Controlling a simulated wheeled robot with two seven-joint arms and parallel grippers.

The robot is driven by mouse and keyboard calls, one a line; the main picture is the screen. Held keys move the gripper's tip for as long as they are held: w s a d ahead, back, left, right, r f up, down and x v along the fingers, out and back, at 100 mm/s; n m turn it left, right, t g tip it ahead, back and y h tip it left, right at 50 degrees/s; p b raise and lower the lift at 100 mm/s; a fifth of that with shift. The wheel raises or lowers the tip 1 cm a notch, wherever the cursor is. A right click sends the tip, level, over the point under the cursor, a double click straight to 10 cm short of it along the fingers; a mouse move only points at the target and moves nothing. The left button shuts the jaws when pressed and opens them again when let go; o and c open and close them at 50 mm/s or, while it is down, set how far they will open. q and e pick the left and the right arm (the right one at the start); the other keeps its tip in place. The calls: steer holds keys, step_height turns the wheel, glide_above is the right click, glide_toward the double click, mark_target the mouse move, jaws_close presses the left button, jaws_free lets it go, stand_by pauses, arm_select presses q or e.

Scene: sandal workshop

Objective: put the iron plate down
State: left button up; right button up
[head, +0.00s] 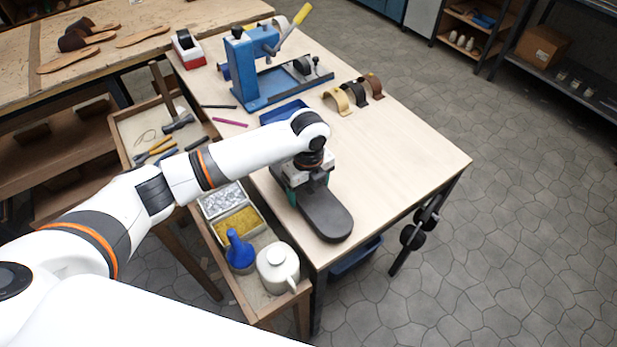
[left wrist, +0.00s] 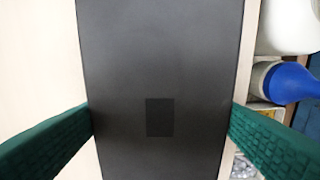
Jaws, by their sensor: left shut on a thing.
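The iron plate (head: 328,214) is a dark, flat, sole-shaped piece with a rounded end, over the near left part of the pale workbench top (head: 400,160). My left gripper (head: 307,189) is above it with its green-padded fingers on both long sides, shut on it. In the left wrist view the plate (left wrist: 160,50) fills the middle, between the two green fingers (left wrist: 160,122). The plate lies flat and level, on or very close to the bench top; I cannot tell if there is a gap. My right gripper is not in view.
A blue press (head: 256,70) with a yellow-tipped lever stands at the bench's back. Several curved straps (head: 357,93) lie right of it. A side tray holds a white jug (head: 277,270), a blue bottle (head: 239,250) and boxes of small parts. The bench's right half is clear.

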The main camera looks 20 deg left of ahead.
mark_target(309, 190)
arm_select(q)
steer(key=shift+w+f, duration=0.15)
steer(key=shift+f, duration=0.2)
steer(key=o, duration=1.6)
steer(key=shift+f, duration=0.35)
steer(key=o, duration=0.4)
steer(key=shift+s+r, duration=0.1)
steer(key=shift+s, duration=0.2)
steer(key=shift+o, duration=0.2)
steer(key=shift+w+r, duration=0.1)
steer(key=shift+r, duration=0.35)
step_height(309, 190, up, 11)
steer(key=b, duration=0.2)
steer(key=shift+r, duration=0.15)
